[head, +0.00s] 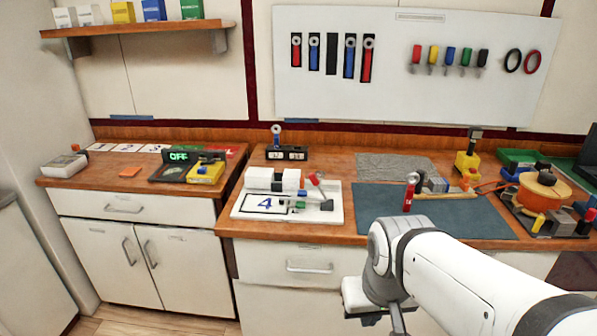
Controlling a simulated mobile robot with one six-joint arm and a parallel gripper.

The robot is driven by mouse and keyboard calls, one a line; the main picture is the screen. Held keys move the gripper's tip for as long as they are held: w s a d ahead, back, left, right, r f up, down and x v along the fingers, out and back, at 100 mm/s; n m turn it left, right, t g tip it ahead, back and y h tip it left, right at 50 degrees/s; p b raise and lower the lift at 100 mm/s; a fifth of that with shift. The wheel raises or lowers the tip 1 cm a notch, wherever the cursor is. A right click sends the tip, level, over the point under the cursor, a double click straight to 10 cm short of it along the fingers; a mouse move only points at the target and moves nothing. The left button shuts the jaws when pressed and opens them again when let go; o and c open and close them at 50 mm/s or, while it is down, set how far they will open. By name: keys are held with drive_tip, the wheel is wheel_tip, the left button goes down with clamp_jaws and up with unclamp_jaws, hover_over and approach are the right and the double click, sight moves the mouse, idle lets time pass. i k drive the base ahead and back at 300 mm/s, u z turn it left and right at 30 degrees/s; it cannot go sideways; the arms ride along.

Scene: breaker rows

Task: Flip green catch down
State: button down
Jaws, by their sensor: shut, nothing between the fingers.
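A white board (240,212) with a card marked "4" lies on the wooden counter near the middle. A small green piece (299,205), which looks like the green catch, sits at the board's front right beside the dark block. It is too small to tell whether it is up or down. My arm reaches in from the lower right, in front of the counter.
A dark blue-green mat (450,222) with tools lies right of the board. An orange cable reel (540,190) stands at the far right. A device reading "OFF" (180,156) sits on the left counter. A tool panel (400,60) hangs behind.

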sight(300, 204)
drive_tip(key=z, duration=0.05)
drive_tip(key=i, duration=0.85)
drive_tip(key=u, duration=0.35)
